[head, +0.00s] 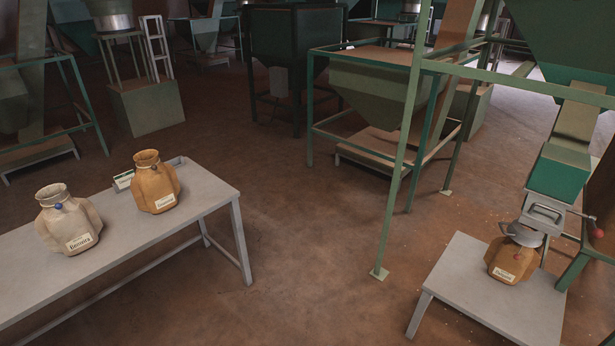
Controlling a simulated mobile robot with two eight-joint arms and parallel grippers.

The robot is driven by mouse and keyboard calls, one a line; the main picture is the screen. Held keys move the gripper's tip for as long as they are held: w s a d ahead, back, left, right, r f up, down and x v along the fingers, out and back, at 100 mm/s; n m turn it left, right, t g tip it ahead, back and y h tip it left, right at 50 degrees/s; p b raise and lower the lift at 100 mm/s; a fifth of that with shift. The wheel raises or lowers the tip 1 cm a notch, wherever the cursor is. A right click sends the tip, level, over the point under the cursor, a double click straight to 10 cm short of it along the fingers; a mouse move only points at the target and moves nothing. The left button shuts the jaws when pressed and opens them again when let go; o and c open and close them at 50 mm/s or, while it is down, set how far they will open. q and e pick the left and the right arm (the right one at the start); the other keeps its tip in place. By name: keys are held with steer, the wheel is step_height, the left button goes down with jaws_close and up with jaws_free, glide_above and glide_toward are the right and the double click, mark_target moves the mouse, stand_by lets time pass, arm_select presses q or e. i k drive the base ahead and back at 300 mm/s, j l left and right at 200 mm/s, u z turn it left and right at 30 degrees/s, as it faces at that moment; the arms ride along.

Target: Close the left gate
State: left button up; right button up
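One gate (545,212) shows, a grey metal slide at the bottom of the green hopper spout (560,172) on the right. A lever with a red knob (597,233) sticks out to its right. I cannot tell from here whether this is the left gate, or whether it is open or shut. A brown sack (513,262) with a label stands under the gate on a small grey table (478,290). The spout's lower end hides the sack's mouth. Neither of my grippers is in view.
A long grey table (120,240) at left holds a pale sack (68,222) and an orange-brown sack (156,182), both labelled. A green frame post (397,185) stands left of the small table. The brown floor (310,250) between the tables is clear.

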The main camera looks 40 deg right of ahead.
mark_target(545, 214)
steer(key=z, duration=2.6)
